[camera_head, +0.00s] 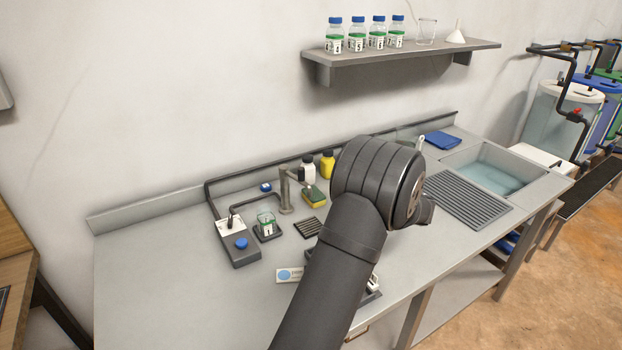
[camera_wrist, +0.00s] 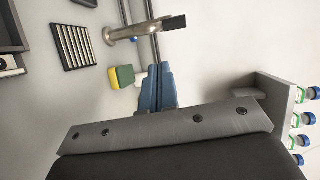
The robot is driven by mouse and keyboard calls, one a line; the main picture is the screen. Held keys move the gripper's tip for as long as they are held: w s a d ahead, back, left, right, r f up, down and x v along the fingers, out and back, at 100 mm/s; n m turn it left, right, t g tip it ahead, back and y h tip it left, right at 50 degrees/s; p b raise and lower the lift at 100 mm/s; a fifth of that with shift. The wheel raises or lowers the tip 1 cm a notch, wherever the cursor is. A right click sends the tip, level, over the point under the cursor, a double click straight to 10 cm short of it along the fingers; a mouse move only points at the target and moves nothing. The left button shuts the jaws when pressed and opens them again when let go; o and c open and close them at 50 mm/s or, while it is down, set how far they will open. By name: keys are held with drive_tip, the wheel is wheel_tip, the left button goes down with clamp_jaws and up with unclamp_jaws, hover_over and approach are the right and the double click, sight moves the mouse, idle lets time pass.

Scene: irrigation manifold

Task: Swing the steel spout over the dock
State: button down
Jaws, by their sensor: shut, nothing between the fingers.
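The steel spout (camera_head: 286,193) is an upright post with a horizontal arm at its top, on the bench near the back wall. Its arm points right, toward the sponge and away from the dock. In the wrist view the spout (camera_wrist: 135,31) lies across the top, with a dark tip at its right end. The dark square dock (camera_head: 268,238) is left of and in front of the post, with a clear green-labelled bottle (camera_head: 267,222) on it. My gripper (camera_wrist: 160,70) shows blue fingers, shut and empty, apart from the spout. My arm hides it in the head view.
A slotted black grate (camera_head: 308,227) lies right of the dock. A yellow-green sponge (camera_head: 314,196) and bottles (camera_head: 327,165) stand behind. A control box with a blue button (camera_head: 241,243) sits left of the dock. A wall shelf (camera_head: 400,57) holds several bottles. The bench's left part is clear.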

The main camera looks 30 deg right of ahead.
drive_tip(key=s+d+r+t, duration=0.1)
drive_tip(key=s, duration=0.1)
approach(300, 174)
drive_tip(key=w, duration=0.6)
drive_tip(key=shift+w+a+f+t, duration=0.1)
drive_tip(key=shift+a+f+t, duration=0.1)
drive_tip(key=shift+a, duration=0.3)
drive_tip(key=shift+w+a+f+t, duration=0.1)
drive_tip(key=shift+a+f, duration=0.1)
drive_tip(key=shift+a, duration=0.4)
drive_tip(key=shift+a+r+m, duration=0.15)
drive_tip(key=shift+a+m, duration=0.15)
drive_tip(key=shift+m, duration=0.2)
drive_tip(key=w+a+m+t+h, duration=0.1)
drive_tip(key=a+h, duration=0.3)
drive_tip(key=a, duration=0.6)
drive_tip(key=shift+w+m, duration=0.8)
drive_tip(key=shift+w, duration=0.05)
